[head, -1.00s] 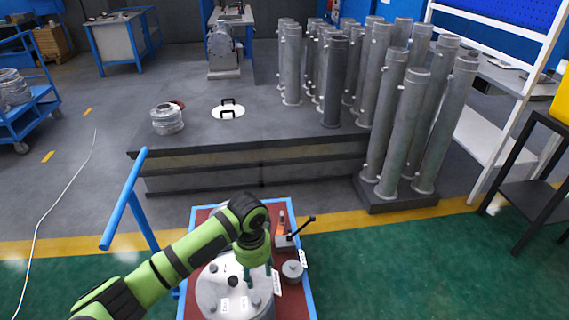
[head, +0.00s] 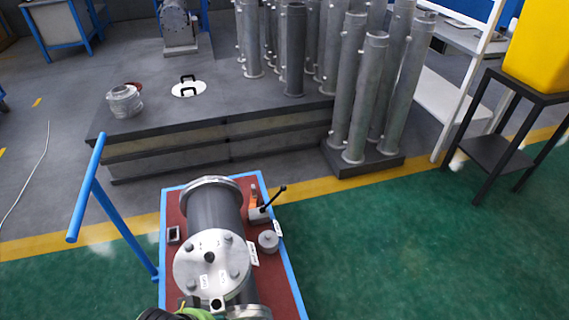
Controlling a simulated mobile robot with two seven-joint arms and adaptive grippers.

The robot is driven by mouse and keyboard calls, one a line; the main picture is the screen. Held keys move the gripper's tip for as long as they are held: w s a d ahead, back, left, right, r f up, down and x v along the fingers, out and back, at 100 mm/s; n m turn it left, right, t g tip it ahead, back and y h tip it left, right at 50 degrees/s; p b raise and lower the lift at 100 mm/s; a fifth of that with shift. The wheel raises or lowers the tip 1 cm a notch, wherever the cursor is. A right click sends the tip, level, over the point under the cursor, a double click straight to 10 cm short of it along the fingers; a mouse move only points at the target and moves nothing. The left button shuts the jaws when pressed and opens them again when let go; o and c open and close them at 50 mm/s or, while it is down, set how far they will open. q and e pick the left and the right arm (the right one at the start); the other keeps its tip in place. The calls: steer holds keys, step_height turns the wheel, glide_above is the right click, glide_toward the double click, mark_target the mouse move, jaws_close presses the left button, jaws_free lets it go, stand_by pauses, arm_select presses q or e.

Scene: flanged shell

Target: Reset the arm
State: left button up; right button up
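The grey flanged shell (head: 213,208) lies on a blue-edged cart with a red top. A round white flange cover (head: 211,262) with several bolts and small labels sits on it. Only a small green and black piece of my arm shows at the bottom edge, just below the cover. Neither of my grippers is in view. The lower end of the shell is cut off by the picture's edge.
The cart's blue handle (head: 87,192) rises at the left. A lever device (head: 260,211) and a small grey cylinder (head: 268,241) sit right of the shell. A low dark platform (head: 150,145) with tall grey pipes stands behind. Green floor (head: 400,250) at right is clear.

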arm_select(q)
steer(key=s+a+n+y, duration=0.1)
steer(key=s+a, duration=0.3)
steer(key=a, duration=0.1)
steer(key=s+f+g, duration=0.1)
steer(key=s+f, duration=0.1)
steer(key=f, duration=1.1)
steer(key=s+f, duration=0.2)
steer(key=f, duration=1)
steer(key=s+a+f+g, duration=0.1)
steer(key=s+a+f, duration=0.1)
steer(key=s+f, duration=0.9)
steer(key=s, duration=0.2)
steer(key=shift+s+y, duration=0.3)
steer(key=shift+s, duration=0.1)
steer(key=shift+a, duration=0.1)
